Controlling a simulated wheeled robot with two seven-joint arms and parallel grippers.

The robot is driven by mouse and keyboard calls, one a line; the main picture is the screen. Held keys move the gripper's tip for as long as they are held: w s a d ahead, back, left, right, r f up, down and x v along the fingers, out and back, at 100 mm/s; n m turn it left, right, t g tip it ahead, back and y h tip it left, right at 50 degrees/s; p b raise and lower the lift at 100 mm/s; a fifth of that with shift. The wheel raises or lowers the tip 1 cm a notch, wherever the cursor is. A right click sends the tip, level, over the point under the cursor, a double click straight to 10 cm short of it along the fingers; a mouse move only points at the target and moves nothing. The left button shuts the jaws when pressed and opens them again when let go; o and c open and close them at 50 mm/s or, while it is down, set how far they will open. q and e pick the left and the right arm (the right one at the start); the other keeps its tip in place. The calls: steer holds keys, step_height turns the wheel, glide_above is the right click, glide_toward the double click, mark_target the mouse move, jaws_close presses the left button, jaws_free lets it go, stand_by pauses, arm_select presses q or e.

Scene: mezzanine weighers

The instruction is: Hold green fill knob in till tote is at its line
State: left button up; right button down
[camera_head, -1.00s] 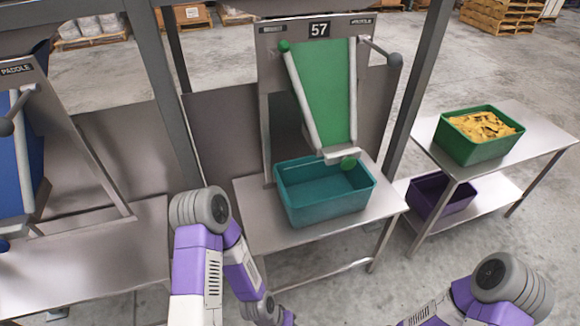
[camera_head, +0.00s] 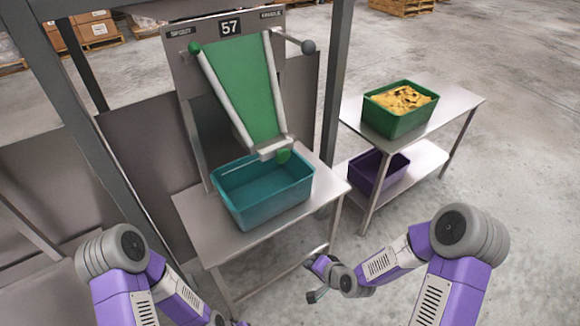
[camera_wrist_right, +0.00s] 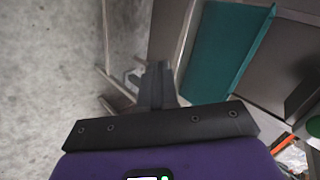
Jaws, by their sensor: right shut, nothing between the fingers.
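A second green ball (camera_head: 194,47) is at the chute frame's upper left; I cannot tell from labels which is the fill knob. The teal tote (camera_head: 262,210) stands on the steel table below the mouth and looks empty; no line can be made out. In the right wrist view a teal wall (camera_wrist_right: 225,50) shows beyond the fingers. My right gripper (camera_head: 314,296) is shut and empty, low in front of the table, apart from tote and knobs; its fingers show in the wrist view (camera_wrist_right: 157,85). My left gripper is out of view.
A grey ball lever (camera_head: 308,47) sticks out at the frame's right, by a "57" sign (camera_head: 230,28). A side table (camera_head: 455,101) bears a green tote (camera_head: 395,122) of yellow pieces, with a purple tote (camera_head: 366,176) below. Grey posts flank the chute. Floor at right is clear.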

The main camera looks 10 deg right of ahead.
arm_select(q)
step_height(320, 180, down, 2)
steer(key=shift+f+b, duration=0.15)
steer(key=shift+b, duration=0.7)
arm_select(e)
steer(key=w+d+r+m+t+y, duration=0.1)
steer(key=w+r+t, duration=0.3)
steer(key=r, duration=0.7)
steer(key=w+d+r+m+t+y, duration=0.1)
steer(key=w+r+m+t+y, duration=0.1)
steer(key=r, duration=1)
steer(key=w+m+t, duration=0.1)
steer(key=w+t, duration=0.1)
steer(key=shift+w+d+y, duration=0.25)
steer(key=shift+w+y, duration=0.05)
steer(key=shift+w, duration=0.05)
steer(key=shift+r+m, duration=0.1)
steer(key=shift+m, duration=0.2)
